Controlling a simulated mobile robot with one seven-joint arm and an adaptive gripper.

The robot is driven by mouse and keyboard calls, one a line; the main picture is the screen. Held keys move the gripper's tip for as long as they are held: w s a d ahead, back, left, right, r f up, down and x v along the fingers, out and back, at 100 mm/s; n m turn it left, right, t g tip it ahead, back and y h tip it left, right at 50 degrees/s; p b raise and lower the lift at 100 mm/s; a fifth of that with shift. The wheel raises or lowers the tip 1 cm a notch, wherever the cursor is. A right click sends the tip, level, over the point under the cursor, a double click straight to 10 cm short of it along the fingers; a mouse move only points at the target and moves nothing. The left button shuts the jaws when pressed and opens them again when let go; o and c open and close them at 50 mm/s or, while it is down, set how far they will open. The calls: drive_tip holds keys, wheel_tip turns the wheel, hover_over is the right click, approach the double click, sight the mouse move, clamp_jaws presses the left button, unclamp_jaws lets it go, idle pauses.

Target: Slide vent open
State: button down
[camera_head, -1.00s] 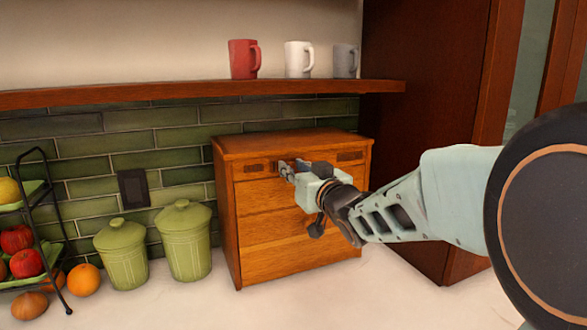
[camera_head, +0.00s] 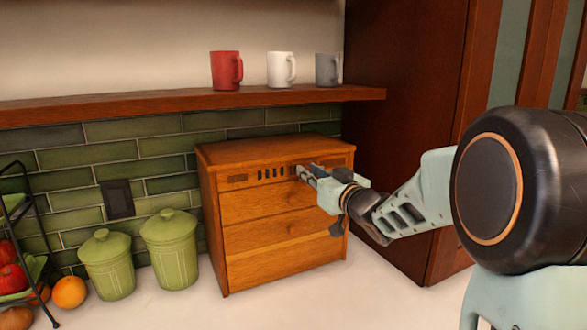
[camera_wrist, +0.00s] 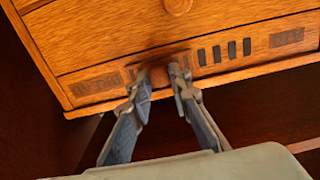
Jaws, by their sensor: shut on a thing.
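A wooden box (camera_head: 235,212) with drawers stands on the counter. A vent with several dark upright slots (camera_head: 273,173) runs along its upper front. The slots show bare to the left of my gripper (camera_head: 306,172). In the wrist view, where the box appears upside down, the slots (camera_wrist: 223,51) lie to the right of my gripper (camera_wrist: 158,78). My gripper is shut on the small wooden slider knob (camera_wrist: 158,76), one finger on each side. In the head view the fingers hide the knob.
A wooden shelf (camera_head: 150,110) with a red mug (camera_head: 225,71), a white mug (camera_head: 280,70) and a grey mug (camera_head: 327,70) runs above. Green canisters (camera_head: 170,250) stand left of the box. A tall dark cabinet (camera_head: 400,140) stands close on the right.

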drive_tip(key=shift+r, duration=0.1)
drive_tip(key=c, duration=1.8)
unclamp_jaws()
drive_tip(key=v, duration=1.2)
drive_tip(key=shift+w, duration=0.1)
